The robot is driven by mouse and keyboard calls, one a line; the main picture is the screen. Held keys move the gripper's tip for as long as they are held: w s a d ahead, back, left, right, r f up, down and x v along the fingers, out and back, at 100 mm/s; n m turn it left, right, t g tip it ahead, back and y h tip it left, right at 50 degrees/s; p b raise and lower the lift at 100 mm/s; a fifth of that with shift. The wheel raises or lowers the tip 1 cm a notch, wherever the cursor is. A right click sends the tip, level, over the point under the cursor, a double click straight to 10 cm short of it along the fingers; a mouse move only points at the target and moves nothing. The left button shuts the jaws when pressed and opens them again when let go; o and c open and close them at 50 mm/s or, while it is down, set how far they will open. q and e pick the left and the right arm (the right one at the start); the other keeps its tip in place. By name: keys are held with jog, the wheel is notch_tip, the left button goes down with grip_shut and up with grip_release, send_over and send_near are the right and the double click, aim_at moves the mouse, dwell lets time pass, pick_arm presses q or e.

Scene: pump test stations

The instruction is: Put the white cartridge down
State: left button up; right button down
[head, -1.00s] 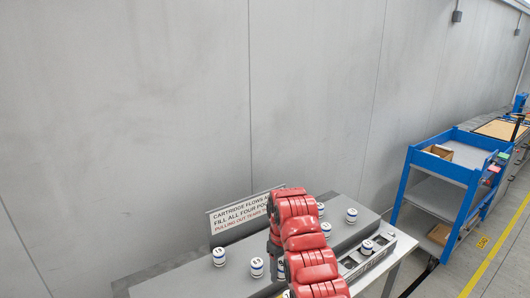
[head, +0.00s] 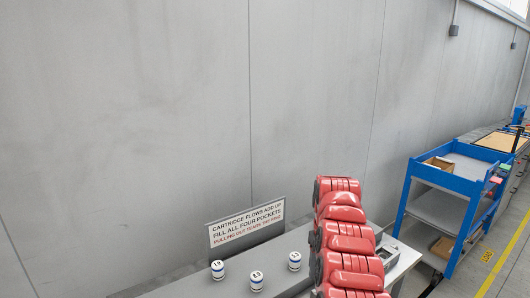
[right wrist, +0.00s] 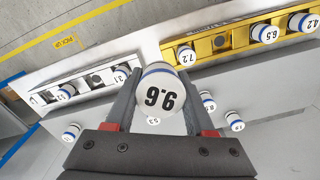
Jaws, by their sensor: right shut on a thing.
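In the right wrist view my right gripper (right wrist: 160,108) is shut on a white cartridge (right wrist: 158,92) with a blue band and the label 9.6. Its fingers clasp it from both sides. A silver tray (right wrist: 103,87) lies to the left, with cartridges in some pockets and a dark empty pocket between two of them. A gold tray (right wrist: 209,43) to the right holds several labelled cartridges. Part of a tray (head: 388,253) shows right of my arm in the head view. My right gripper is hidden there, and my left gripper is not in view.
Loose cartridges stand on the grey bench, including one (head: 217,269) at the left and one (head: 294,261) near my arm. A sign (head: 247,222) stands at the wall. A blue cart (head: 452,181) is to the right.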

jog(key=shift+s+d+m+b, duration=0.3)
jog(key=shift+s+d+m, duration=0.3)
jog(key=shift+s+m, duration=0.2)
jog(key=shift+s+r+m, duration=0.1)
jog(key=shift+s+m, duration=0.2)
jog(key=shift+s, duration=0.05)
